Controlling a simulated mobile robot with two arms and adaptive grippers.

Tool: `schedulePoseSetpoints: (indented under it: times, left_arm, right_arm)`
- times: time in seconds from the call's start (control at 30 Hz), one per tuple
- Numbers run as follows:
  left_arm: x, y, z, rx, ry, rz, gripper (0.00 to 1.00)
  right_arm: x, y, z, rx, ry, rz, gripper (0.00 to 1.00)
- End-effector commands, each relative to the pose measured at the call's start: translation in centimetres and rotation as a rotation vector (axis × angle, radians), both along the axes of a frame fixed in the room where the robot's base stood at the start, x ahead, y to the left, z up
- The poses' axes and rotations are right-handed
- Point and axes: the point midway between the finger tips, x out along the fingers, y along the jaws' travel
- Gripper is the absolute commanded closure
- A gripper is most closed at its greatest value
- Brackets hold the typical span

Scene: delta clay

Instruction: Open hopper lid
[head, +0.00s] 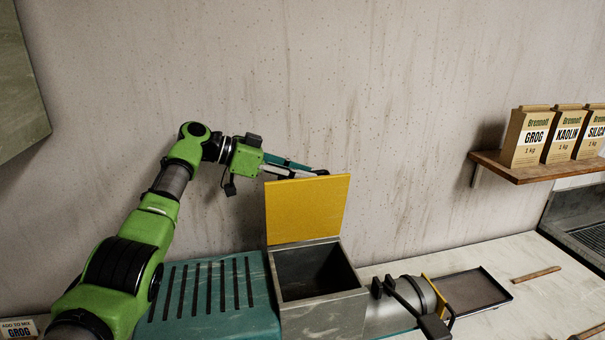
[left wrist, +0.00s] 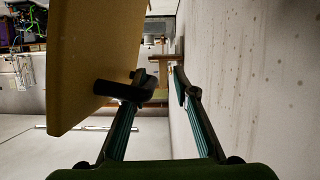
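The hopper lid (head: 306,210) is a yellow panel standing upright at the back edge of the grey hopper (head: 325,318). The hopper's square mouth is uncovered and its dark inside shows. My left gripper (head: 308,171) is at the lid's top edge, its fingertips partly hidden behind the lid. In the left wrist view, the left gripper (left wrist: 158,88) has its fingers apart with nothing between them. The lid (left wrist: 100,60) lies outside the left-hand finger, which is against or very near its face. My right gripper is not in view.
A green slotted housing (head: 210,300) stands left of the hopper. A grey barrel (head: 418,294) with black levers and a dark tray (head: 475,291) are to the right. A wooden stick (head: 537,274) lies on the bench. A shelf (head: 530,172) holds boxed bags. The wall is close behind.

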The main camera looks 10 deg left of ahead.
Motion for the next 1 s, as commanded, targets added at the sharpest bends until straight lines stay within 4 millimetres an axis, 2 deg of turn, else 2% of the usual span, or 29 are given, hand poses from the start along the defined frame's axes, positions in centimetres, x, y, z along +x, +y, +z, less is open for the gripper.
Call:
schedulePoseSetpoints:
  times: [0.53,0.7,1.0]
  left_arm:
    - [-3.2,8.7,3.7,0.001,0.000,0.003,0.74]
    - [-3.7,9.9,4.3,0.001,0.001,0.001,0.74]
    - [-3.8,10.1,4.4,0.002,0.002,0.000,0.74]
  right_arm:
    - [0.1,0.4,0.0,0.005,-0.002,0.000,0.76]
    - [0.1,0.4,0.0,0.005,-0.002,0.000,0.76]
    - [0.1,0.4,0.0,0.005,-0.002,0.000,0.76]
